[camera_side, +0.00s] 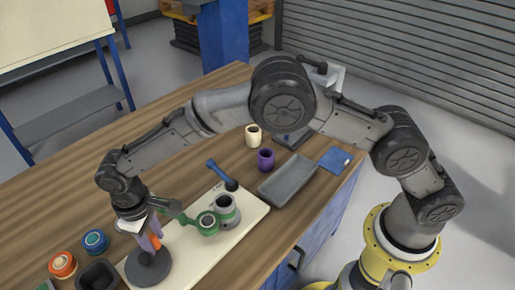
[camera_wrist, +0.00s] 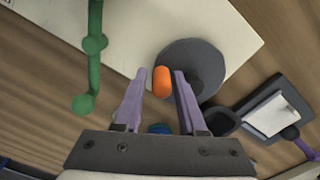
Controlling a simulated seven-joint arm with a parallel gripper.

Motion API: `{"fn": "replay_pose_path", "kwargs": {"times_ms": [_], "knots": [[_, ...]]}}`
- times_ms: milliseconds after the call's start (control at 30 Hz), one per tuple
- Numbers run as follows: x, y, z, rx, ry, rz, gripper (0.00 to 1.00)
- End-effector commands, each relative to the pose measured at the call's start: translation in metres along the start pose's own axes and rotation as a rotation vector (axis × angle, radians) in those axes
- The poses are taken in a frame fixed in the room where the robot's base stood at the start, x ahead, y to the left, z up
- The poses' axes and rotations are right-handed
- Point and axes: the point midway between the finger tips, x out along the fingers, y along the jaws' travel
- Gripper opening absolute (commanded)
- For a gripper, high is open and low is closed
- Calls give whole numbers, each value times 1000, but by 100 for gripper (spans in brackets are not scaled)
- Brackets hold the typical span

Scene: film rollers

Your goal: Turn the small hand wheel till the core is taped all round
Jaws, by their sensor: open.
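The small hand wheel is a dark grey disc (camera_side: 149,268) at the near end of a cream board (camera_side: 247,228). It also shows in the wrist view (camera_wrist: 205,62), with an upright orange knob (camera_wrist: 161,82) near its edge. My gripper (camera_wrist: 160,73) is open, its two purple fingers on either side of the knob, with narrow gaps visible. In the side view my gripper (camera_side: 151,238) is over the wheel and partly hides the knob. Further along the board stands a grey cylinder (camera_side: 226,205), perhaps the core, beside a green roller arm (camera_side: 207,223). Tape on the core cannot be made out.
An orange-and-white roll (camera_side: 62,265), a blue roll (camera_side: 95,241) and a dark open container (camera_side: 98,275) stand left of the board. A blue lever (camera_side: 221,174) rises behind it. A grey tray (camera_side: 289,180), purple cup (camera_side: 266,160) and cream cup (camera_side: 253,137) stand beyond.

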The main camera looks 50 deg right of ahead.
Motion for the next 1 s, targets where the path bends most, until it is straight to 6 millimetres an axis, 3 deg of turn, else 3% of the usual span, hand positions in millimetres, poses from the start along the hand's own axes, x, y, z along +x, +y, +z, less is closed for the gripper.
{"fn": "replay_pose_path", "kwargs": {"times_ms": [400,433,467,500,1000], "knots": [[-38,-7,-3,-3,17,-12,65],[-40,-7,-3,-4,18,-12,73],[-42,-7,-3,-4,18,-12,93],[-45,-6,-3,-3,18,-11,100],[-70,-2,0,0,2,-4,100]]}}
